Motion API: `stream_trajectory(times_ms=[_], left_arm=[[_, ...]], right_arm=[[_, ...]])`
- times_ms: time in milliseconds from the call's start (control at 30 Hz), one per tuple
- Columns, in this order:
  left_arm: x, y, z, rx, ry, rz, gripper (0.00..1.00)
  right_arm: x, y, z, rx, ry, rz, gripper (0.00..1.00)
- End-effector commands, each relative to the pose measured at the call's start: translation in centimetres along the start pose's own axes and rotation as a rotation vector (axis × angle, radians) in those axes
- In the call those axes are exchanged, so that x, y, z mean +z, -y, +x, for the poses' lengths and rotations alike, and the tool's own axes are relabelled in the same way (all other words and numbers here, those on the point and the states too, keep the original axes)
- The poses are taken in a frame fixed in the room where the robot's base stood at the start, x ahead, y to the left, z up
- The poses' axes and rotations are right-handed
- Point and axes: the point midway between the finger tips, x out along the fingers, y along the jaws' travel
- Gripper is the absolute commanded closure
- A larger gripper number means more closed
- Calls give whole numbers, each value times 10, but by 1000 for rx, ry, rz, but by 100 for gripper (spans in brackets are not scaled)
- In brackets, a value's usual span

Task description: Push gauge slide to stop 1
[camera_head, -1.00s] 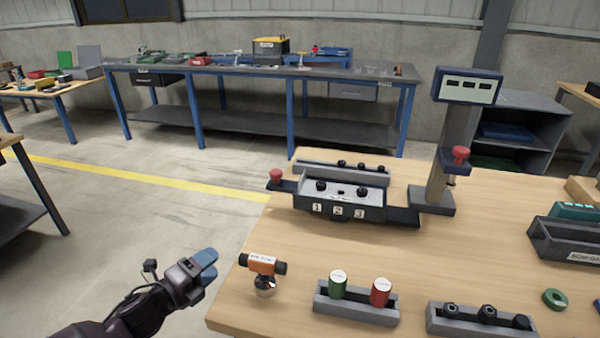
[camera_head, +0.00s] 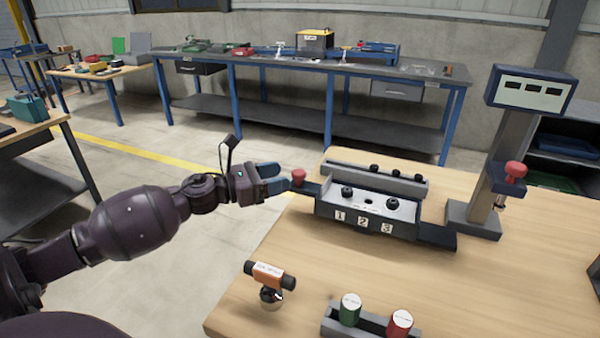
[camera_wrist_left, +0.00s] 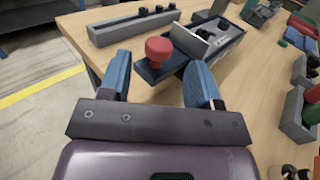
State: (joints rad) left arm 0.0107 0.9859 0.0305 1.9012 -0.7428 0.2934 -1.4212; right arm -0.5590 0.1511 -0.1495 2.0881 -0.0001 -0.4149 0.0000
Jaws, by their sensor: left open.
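The gauge fixture (camera_head: 367,227) stands on the wooden table, with labels 1, 2 and 3 on its front face. Its slide carries a red knob (camera_head: 298,177) at the left end; the knob also shows in the left wrist view (camera_wrist_left: 158,50). My left gripper (camera_head: 275,178) is just left of the knob, its fingers pointing at it. In the left wrist view the blue fingers (camera_wrist_left: 160,85) are apart and empty, with the knob ahead between them. I cannot tell whether they touch the slide. My right gripper is not in view.
A post with a display (camera_head: 530,93) and a second red knob (camera_head: 515,170) stands right of the fixture. An orange-and-black tool (camera_head: 269,276) and a tray with green and red cylinders (camera_head: 372,328) are nearer. The table front is clear between them.

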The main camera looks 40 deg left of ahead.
Motion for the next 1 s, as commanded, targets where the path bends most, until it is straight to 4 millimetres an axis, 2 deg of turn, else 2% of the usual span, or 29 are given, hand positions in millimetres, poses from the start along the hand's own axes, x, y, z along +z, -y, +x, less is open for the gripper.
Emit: stream_trajectory(times_ms=[200, 400, 600, 867, 1000], left_arm=[[0, 0, 30, 0, 0, -1, 43], [0, 0, 48, 1, 0, -3, 43], [0, 0, 56, 1, 0, -3, 43], [0, 0, 56, 2, 0, -3, 43], [0, 0, 56, 2, 0, -3, 61]], right_arm=[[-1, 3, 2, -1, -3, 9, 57], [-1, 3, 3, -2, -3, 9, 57], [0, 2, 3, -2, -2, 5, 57], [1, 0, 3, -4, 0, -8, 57], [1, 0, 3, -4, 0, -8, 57]])
